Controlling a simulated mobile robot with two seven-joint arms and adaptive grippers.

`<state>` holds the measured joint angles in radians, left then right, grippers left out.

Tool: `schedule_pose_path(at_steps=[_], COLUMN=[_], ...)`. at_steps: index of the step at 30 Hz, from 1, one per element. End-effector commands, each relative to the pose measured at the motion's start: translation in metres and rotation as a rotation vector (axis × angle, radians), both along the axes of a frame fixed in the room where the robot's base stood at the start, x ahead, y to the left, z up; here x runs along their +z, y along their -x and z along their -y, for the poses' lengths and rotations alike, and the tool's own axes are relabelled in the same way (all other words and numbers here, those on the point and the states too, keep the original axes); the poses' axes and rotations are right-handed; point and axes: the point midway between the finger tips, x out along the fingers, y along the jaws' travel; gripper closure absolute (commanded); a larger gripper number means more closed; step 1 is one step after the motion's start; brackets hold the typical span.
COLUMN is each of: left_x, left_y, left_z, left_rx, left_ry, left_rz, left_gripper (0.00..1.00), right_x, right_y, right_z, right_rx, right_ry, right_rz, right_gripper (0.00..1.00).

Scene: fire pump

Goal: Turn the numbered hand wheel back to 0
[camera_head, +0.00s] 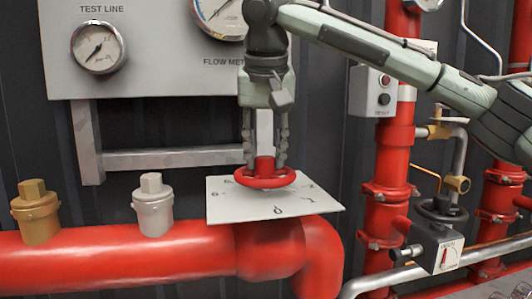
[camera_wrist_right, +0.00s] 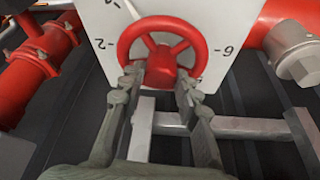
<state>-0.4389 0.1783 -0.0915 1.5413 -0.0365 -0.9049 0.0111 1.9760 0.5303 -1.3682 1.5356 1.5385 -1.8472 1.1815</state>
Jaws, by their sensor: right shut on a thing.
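The red hand wheel (camera_head: 267,183) sits above a pale square plate (camera_head: 225,207) marked with black numbers, on top of the red pipe's bend. A 0-like mark is at the plate's front edge, with 1 and 2 to its right. My right gripper (camera_head: 265,158) points straight down, its fingers on either side of the wheel's raised red hub, shut on it. In the wrist view the wheel (camera_wrist_right: 165,72) shows its spokes and rim, with the fingers (camera_wrist_right: 160,80) beside the hub and numbers 2 and 6 on the plate. My left gripper is out of view.
A brass fitting (camera_head: 36,208) and a silver fitting (camera_head: 153,205) stand on the red pipe to the left. A gauge panel (camera_head: 160,75) and its grey bracket (camera_head: 165,158) are behind. Red upright pipes (camera_head: 388,180) and a small valve box (camera_head: 440,250) are at right.

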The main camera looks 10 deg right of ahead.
Motion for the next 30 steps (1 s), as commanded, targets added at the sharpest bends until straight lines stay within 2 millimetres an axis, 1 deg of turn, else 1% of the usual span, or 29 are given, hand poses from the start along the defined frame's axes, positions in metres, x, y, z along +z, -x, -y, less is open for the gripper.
schedule_pose_path(at_steps=[3, 7, 10, 17, 20, 21, 24, 27, 30], left_x=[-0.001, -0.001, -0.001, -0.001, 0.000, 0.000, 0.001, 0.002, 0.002], left_y=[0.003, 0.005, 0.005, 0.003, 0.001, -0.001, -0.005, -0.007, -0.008], left_z=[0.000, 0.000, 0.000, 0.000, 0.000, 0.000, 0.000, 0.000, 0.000], left_rx=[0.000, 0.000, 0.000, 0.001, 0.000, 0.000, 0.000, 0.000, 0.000], left_ry=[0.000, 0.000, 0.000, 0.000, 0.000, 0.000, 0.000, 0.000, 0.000], left_rz=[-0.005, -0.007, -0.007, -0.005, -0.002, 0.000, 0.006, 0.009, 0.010], left_gripper=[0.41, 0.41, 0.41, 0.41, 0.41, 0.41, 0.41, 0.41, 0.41], right_x=[0.000, 0.001, 0.000, 0.000, 0.001, 0.000, 0.000, 0.000, 0.000], right_y=[0.000, -0.001, -0.001, -0.001, -0.002, -0.001, -0.001, -0.001, -0.001], right_z=[-0.003, -0.003, -0.002, -0.002, -0.003, -0.002, -0.002, -0.002, -0.002], right_rx=[-0.211, -0.381, -0.424, -0.426, -0.495, -0.486, -0.484, -0.483, -0.482], right_ry=[0.003, 0.001, 0.001, 0.000, 0.002, 0.000, 0.000, 0.000, -0.001], right_rz=[-0.002, 0.000, 0.001, 0.001, 0.002, 0.000, -0.001, -0.001, -0.001], right_gripper=[1.00, 1.00, 1.00, 1.00, 1.00, 0.63, 0.51, 0.41, 0.41])
